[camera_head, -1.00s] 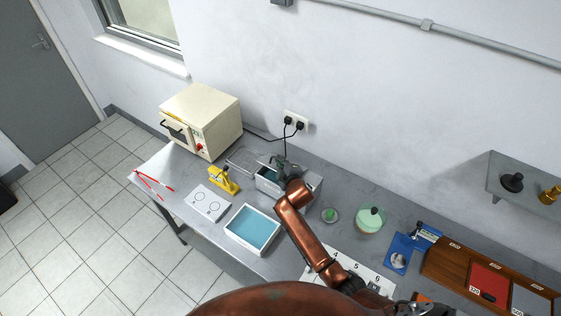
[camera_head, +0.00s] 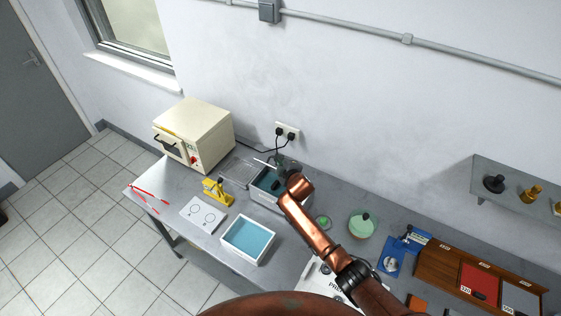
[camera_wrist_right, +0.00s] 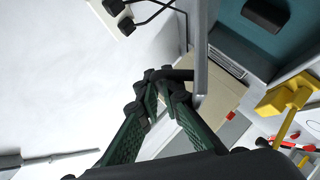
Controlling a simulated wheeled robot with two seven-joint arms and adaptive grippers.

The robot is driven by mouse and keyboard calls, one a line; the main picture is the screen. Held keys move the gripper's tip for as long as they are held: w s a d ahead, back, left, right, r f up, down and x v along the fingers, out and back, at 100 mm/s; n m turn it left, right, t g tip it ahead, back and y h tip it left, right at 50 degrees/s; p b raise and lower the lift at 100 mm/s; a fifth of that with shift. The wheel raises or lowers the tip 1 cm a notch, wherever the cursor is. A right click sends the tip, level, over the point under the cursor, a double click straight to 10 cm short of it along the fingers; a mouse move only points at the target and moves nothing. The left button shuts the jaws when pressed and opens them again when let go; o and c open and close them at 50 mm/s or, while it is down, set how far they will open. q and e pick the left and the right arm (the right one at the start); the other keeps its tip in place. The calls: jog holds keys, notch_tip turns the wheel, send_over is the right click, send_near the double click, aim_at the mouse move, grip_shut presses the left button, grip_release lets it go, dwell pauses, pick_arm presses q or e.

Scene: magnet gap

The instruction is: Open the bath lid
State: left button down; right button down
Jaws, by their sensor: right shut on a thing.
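The bath (camera_head: 262,201) is a grey box with a teal inside, on the table near the back wall. Its inside shows in the head view and at the top right of the wrist view (camera_wrist_right: 240,30), with a dark block in it. The grey lid shows nearly edge-on in the wrist view (camera_wrist_right: 200,50), raised at the wall side of the bath. My right gripper (camera_wrist_right: 168,78) is shut on the lid's black handle. In the head view the right gripper (camera_head: 283,166) is at the bath's back edge, partly hidden by my arm. My left gripper is not in view.
A cream oven (camera_head: 195,130) stands left of the bath, with a wire rack (camera_head: 238,172) between. A yellow stand (camera_head: 217,192) and a white tray with a blue inside (camera_head: 247,240) are in front. A green-lidded pot (camera_head: 362,223) is right. Plugs and cables (camera_head: 286,134) are on the wall behind.

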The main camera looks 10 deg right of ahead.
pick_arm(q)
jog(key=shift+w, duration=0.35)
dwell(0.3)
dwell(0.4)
